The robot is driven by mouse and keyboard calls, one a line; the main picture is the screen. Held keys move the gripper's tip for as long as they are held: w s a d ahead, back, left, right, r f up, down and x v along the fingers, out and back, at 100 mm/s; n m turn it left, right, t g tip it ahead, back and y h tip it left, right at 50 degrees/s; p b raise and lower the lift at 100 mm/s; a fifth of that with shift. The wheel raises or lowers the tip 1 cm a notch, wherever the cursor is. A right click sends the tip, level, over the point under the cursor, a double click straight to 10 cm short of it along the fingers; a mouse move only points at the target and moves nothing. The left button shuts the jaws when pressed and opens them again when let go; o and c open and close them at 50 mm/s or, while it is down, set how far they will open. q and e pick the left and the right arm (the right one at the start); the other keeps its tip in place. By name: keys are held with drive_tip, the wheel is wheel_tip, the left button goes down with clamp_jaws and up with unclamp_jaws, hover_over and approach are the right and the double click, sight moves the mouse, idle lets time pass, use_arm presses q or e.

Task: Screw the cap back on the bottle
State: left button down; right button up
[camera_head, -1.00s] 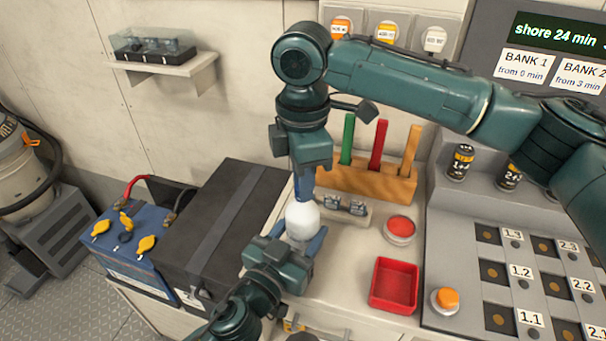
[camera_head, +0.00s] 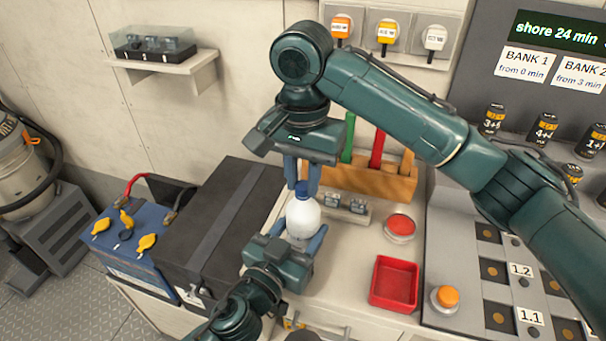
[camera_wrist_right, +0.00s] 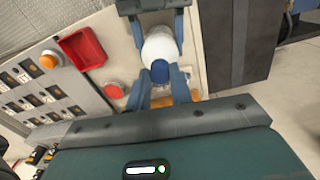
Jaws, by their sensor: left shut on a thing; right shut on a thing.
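The white bottle (camera_head: 303,217) stands upright above the bench, and its blue cap (camera_head: 302,188) is on top at the neck. My left gripper (camera_head: 304,243) is shut on the bottle's body from the front. My right gripper (camera_head: 302,176) points down from above with its fingers on either side of the cap, shut on it. In the right wrist view the cap (camera_wrist_right: 160,72) sits between my right fingertips (camera_wrist_right: 160,88), over the white bottle (camera_wrist_right: 160,46). How far the cap is threaded cannot be told.
A wooden rack (camera_head: 372,182) with coloured handles stands close behind the bottle. A red tray (camera_head: 394,284), a red button (camera_head: 400,227) and an orange button (camera_head: 446,297) are to the right. A black case (camera_head: 215,225) and a blue battery (camera_head: 130,248) are to the left.

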drive_tip(key=m, duration=0.6)
drive_tip(key=shift+m, duration=0.3)
drive_tip(key=m, duration=0.7)
drive_tip(key=o, duration=0.9)
drive_tip(key=shift+r, duration=0.1)
drive_tip(key=shift+r, duration=2.15)
